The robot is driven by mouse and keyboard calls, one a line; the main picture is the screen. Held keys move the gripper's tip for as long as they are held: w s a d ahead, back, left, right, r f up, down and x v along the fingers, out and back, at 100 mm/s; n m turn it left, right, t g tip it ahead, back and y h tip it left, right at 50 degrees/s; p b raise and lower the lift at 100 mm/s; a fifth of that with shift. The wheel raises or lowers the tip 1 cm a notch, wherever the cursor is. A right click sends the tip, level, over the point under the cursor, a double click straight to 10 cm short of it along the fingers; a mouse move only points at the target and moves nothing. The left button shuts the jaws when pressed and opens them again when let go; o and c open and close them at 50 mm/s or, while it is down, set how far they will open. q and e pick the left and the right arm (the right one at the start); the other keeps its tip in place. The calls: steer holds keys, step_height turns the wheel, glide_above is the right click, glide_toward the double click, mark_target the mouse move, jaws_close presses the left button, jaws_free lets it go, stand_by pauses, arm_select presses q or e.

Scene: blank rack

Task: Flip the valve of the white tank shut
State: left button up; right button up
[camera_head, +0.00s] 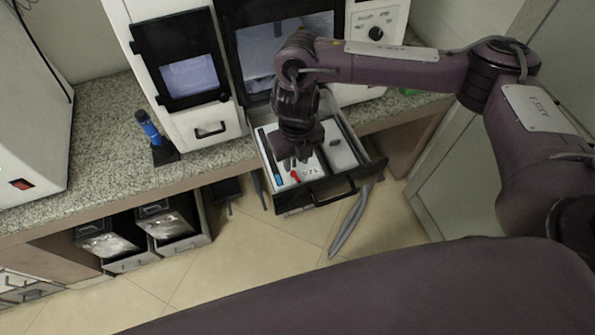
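A white tank (314,173) with dark lettering sits inside a pulled-out drawer (296,203) of the white machine. A small red part (295,176), which looks like its valve, shows near the front of the tank. A blue strip (278,179) lies to the left of it. My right gripper (291,161) points down over the tank, close behind the red part. I cannot tell whether it touches anything or whether its fingers are apart. The gripper and wrist hide the tank's back part. My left gripper is not in view.
The white machine (205,125) with dark windows stands on a speckled counter (103,125). A blue-handled tool (149,128) stands left of it. Another light compartment (341,152) is at the drawer's right. Dark bins (168,222) sit below the counter, and a grey hose (345,228) hangs near the drawer.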

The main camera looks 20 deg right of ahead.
mark_target(298, 179)
steer(key=shift+d+f, duration=0.1)
steer(key=shift+d, duration=0.2)
steer(key=shift+a+f, duration=0.1)
steer(key=shift+f, duration=3.6)
jaws_close()
